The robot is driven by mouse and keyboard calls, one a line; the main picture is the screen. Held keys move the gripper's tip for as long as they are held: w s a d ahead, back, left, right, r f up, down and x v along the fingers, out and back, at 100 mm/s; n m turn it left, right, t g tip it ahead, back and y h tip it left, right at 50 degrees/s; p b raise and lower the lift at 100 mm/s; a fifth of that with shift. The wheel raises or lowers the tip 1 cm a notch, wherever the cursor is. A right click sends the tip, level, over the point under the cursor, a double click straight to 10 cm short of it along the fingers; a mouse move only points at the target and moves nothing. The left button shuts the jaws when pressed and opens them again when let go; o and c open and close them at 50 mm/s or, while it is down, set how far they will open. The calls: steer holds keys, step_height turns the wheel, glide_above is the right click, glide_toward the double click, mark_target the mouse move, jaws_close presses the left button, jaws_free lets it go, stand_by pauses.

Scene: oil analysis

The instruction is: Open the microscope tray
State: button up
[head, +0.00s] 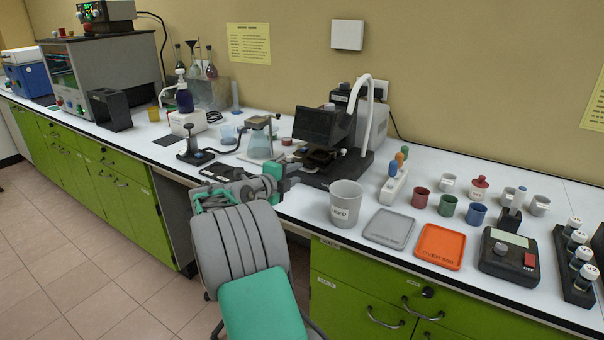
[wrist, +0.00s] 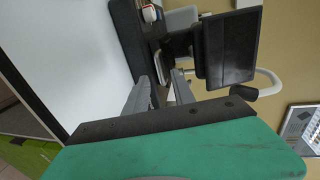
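The dark microscope (head: 323,127) stands on the white bench in the middle of the head view. Its low stage and tray area (head: 322,157) faces forward; I cannot tell how far the tray is out. In the wrist view, turned on its side, the boxy microscope head (wrist: 232,48) is at upper right and the dark base (wrist: 132,45) at upper left. My gripper (head: 290,178) is just in front of the microscope at the bench edge. In the wrist view my gripper (wrist: 162,88) has its two grey fingers apart, pointing at the stage between head and base. I see nothing held.
A grey beaker (head: 345,203) stands right of my gripper, near the front edge. A grey tray (head: 389,228) and an orange tray (head: 439,246) lie further right. A white hose (head: 377,115) arches beside the microscope.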

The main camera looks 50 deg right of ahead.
steer(key=x, duration=0.4)
steer(key=shift+d, duration=0.35)
steer(key=shift+c, duration=0.4)
steer(key=shift+f, duration=0.1)
jaws_close()
stand_by(0.5)
